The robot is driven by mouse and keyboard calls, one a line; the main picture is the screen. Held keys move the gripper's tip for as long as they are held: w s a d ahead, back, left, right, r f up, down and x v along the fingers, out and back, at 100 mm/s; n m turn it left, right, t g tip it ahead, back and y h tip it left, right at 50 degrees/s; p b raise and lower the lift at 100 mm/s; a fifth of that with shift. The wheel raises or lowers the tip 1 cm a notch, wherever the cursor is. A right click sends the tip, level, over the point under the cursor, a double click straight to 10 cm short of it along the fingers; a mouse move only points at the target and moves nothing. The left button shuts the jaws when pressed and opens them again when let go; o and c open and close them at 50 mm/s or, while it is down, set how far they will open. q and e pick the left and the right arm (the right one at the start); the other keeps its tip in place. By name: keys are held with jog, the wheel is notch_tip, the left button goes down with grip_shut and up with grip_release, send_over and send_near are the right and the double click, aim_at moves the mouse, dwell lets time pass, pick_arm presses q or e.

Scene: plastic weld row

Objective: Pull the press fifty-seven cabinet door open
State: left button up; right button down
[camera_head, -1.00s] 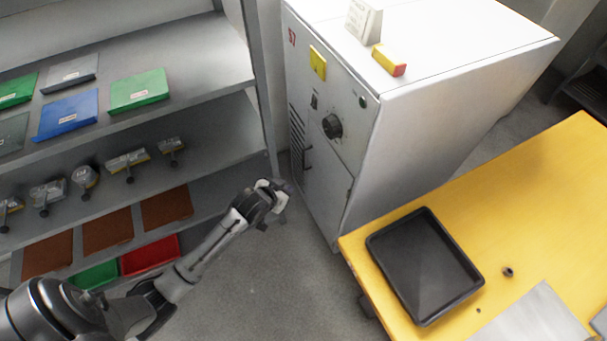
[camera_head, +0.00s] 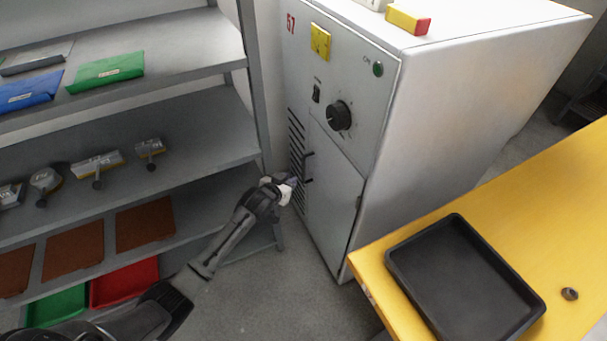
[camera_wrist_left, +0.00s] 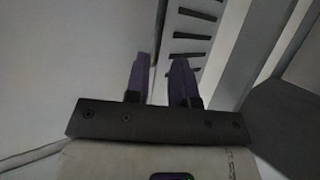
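The press cabinet marked 57 (camera_head: 345,60) stands upright in the middle of the head view. Its lower door (camera_head: 332,195) looks closed, lying flush with the front. A dark upright handle (camera_head: 307,168) is on the door's left edge, beside the vent slots. My left gripper (camera_head: 290,186) is just left of the handle, in front of the vent slots, apart from it as far as I can tell. In the left wrist view its two purple-tipped fingers (camera_wrist_left: 161,75) stand apart with nothing seen between them. The handle is not clear there. My right gripper is out of view.
A grey shelf rack (camera_head: 215,135) with folders, clamps and bins stands on the left. A yellow table (camera_head: 480,205) with a black tray (camera_head: 395,262) stands close to the cabinet's right front corner. Grey floor (camera_head: 270,290) is free between them.

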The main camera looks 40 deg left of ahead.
aim_at(303, 170)
pick_arm(q)
jog(key=b+x, duration=0.5)
jog(key=x, duration=0.4)
jog(key=shift+b+x, duration=0.45)
jog(key=shift+x, duration=0.4)
jog(key=shift+r, duration=0.1)
jog(key=shift+c, duration=0.4)
grip_shut()
